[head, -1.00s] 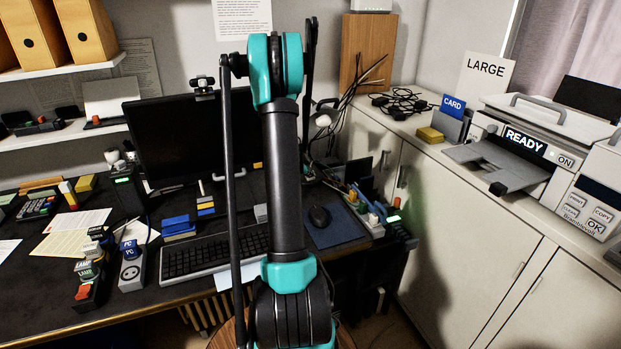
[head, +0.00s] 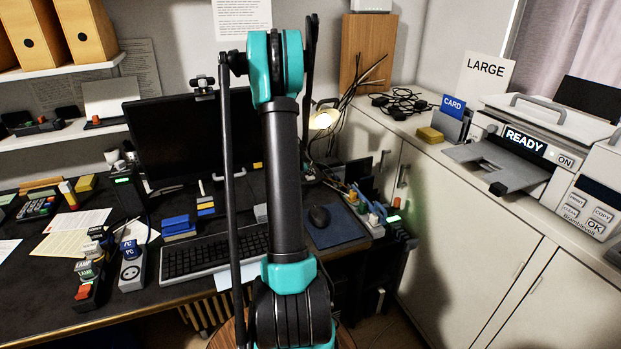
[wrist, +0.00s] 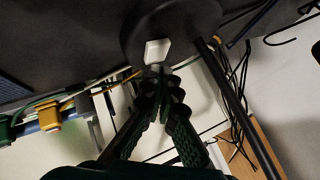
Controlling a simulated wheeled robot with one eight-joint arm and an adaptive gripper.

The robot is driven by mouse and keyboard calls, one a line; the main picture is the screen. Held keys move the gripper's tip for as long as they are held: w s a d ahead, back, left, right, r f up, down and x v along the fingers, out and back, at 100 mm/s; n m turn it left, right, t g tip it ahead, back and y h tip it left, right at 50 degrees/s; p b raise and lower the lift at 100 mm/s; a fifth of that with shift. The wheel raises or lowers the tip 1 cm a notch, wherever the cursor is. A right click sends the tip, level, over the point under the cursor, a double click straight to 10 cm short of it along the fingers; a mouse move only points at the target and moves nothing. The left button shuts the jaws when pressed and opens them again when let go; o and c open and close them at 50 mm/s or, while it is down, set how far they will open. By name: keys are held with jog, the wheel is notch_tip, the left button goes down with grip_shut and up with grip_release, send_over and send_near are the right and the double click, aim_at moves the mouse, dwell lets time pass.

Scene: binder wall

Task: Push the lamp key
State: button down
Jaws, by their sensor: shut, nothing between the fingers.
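The desk lamp shows its glowing head (head: 323,118) behind my arm in the head view. In the wrist view its round dark base (wrist: 195,18) and thin dark stem (wrist: 238,103) are visible. A white square key (wrist: 157,49) sits on the base. My gripper (wrist: 158,72) is shut and empty, its fingertips right at the key's near edge; I cannot tell whether they touch it. In the head view my arm hides the key and the gripper.
Plugs with coloured blocks, one of them yellow (wrist: 46,110), lie left of my fingers in the wrist view. Loose cables hang at the right.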

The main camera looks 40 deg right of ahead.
jog(key=shift+r, duration=3)
